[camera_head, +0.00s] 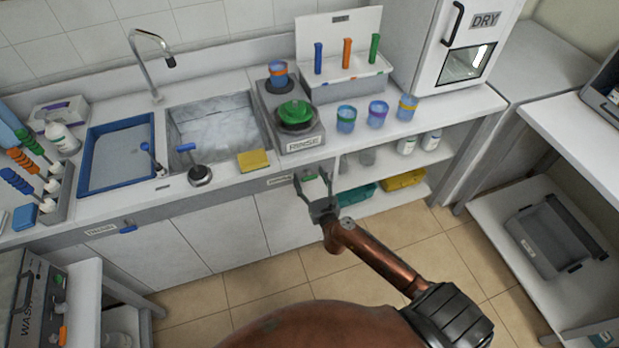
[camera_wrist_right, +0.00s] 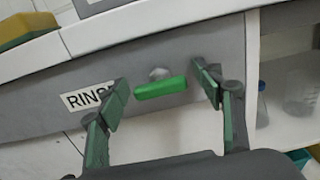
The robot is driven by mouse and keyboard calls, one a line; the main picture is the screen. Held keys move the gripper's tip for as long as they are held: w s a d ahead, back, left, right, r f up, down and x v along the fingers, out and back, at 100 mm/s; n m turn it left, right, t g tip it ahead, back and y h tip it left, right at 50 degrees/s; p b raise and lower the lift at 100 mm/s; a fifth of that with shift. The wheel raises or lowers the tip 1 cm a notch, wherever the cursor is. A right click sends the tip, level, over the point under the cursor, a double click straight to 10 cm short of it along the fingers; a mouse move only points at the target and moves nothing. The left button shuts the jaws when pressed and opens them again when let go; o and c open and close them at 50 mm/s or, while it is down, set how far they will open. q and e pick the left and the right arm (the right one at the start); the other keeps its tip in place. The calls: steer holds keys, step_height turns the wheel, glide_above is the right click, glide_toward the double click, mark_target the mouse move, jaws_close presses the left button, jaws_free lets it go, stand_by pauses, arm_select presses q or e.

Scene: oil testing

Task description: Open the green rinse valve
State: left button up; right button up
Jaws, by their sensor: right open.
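The green rinse valve handle (camera_wrist_right: 161,88) is a short bar on a grey stem, mounted on the counter's front panel. It lies nearly level in the right wrist view, beside a RINSE label (camera_wrist_right: 88,98). In the head view the green handle (camera_head: 309,177) shows just under the counter edge. My right gripper (camera_wrist_right: 163,84) is open, with one finger on each side of the handle and gaps visible at both ends. The right gripper (camera_head: 312,180) also shows in the head view, reaching the panel from below. My left gripper is not in view.
A blue drain handle (camera_head: 128,229) is on the front panel at left. Open shelves (camera_head: 355,203) lie right of the valve.

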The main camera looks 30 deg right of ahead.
steer(key=shift+c, duration=0.5)
steer(key=c, duration=1.1)
